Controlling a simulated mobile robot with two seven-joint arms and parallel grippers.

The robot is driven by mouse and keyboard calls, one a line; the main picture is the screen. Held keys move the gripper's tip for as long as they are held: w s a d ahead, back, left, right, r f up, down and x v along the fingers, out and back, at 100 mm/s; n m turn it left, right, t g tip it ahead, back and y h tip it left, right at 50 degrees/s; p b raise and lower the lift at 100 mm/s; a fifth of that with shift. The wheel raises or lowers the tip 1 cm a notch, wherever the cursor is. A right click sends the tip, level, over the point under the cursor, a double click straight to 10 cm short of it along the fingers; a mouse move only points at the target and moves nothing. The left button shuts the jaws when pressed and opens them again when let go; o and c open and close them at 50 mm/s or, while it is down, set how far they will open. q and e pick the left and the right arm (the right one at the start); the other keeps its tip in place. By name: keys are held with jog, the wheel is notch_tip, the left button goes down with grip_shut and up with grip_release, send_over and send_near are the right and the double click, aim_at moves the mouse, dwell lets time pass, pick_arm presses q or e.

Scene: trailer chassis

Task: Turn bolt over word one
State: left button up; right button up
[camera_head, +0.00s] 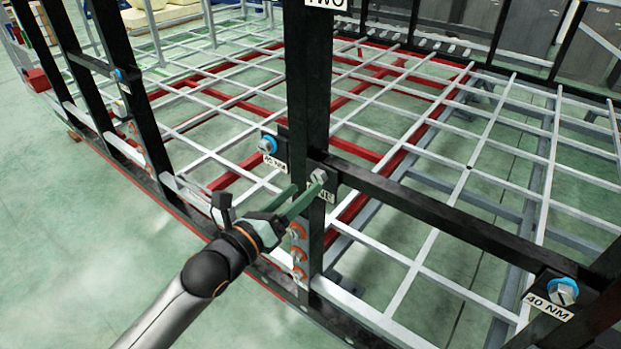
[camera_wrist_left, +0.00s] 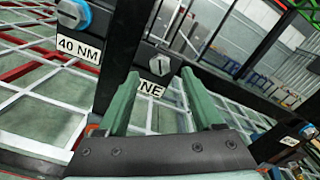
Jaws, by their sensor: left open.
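The silver hex bolt (camera_head: 319,176) sits on a dark plate at the black post, above a white label (camera_head: 327,196) that is partly covered by a finger. In the left wrist view the bolt (camera_wrist_left: 159,66) shows between and beyond the fingertips, with the label (camera_wrist_left: 152,88) reading "NE" below it; its first letter is hidden. My left gripper (camera_head: 307,188) has green fingers, is open and empty, and points at the bolt from the front left. In the left wrist view the gripper (camera_wrist_left: 160,76) has its fingertips on either side of the bolt. Contact cannot be told.
A blue-collared bolt (camera_head: 267,144) over a "40 NM" label is left of the post (camera_head: 309,90), marked "TWO" on top. Another "40 NM" bolt (camera_head: 563,291) is at lower right. A black crossbar (camera_head: 430,212) runs right. Several orange-ringed bolts (camera_head: 298,253) sit below the gripper.

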aim_at(316, 178)
pick_arm(q)
jog(key=shift+x, duration=2.05)
grip_shut()
